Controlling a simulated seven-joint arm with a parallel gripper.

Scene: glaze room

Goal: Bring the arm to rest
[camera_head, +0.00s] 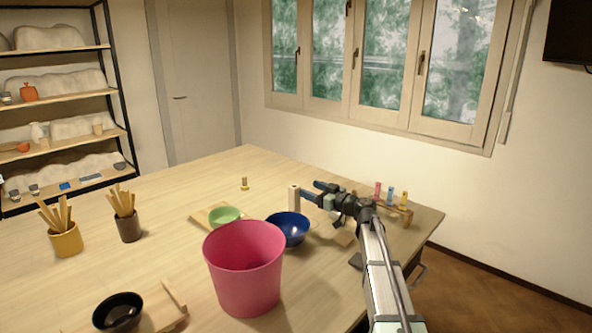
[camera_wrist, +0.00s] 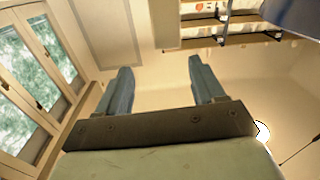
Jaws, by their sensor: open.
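My arm reaches in from the lower right of the head view. My gripper (camera_head: 309,191) is held over the right part of the table and points left. In the wrist view my gripper (camera_wrist: 160,68) has its two blue-grey fingers spread wide apart with nothing between them. In the head view its fingertips appear beside a pale upright cylinder (camera_head: 294,199); I cannot tell whether they touch it. A dark blue bowl (camera_head: 288,229) lies just below the fingers in the picture.
The table (camera_head: 170,187) also bears a pink bucket (camera_head: 244,270), a green bowl (camera_head: 224,215), a black bowl (camera_head: 118,312), two stick-filled cups (camera_head: 66,240) (camera_head: 129,227) and a rack of coloured vials (camera_head: 390,203). Shelves (camera_head: 60,95) stand at left. The table's back left is mostly clear.

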